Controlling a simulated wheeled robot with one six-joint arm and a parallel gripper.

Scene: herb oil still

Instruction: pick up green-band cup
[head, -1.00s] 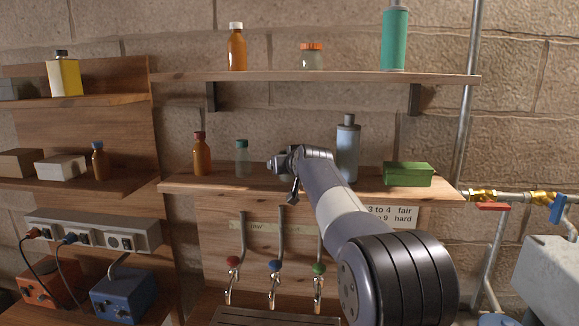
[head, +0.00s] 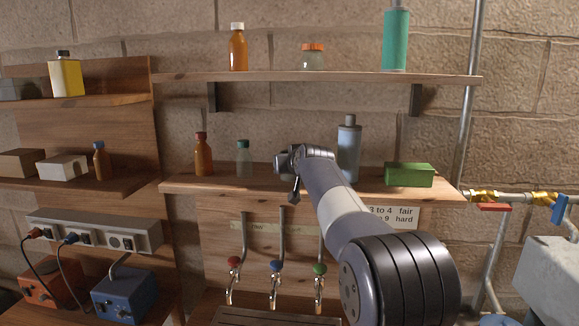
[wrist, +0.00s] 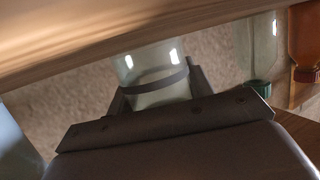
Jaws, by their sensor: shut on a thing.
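A clear glass cup (wrist: 150,66) with a dark band around it sits between the fingers of my gripper (wrist: 160,92) in the wrist view. The band looks greyish in this light, so I cannot tell its colour. My gripper is shut on the cup. In the head view my gripper (head: 284,163) is at the middle shelf, between the green-capped bottle and the grey bottle. My own wrist mostly hides the cup there. I cannot tell whether the cup touches the shelf.
On the middle shelf (head: 225,187) stand an amber bottle (head: 203,155), a green-capped clear bottle (head: 244,160), a grey bottle (head: 348,150) and a green box (head: 409,175). An upper shelf (head: 290,76) hangs above. Taps with coloured knobs (head: 275,266) are below.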

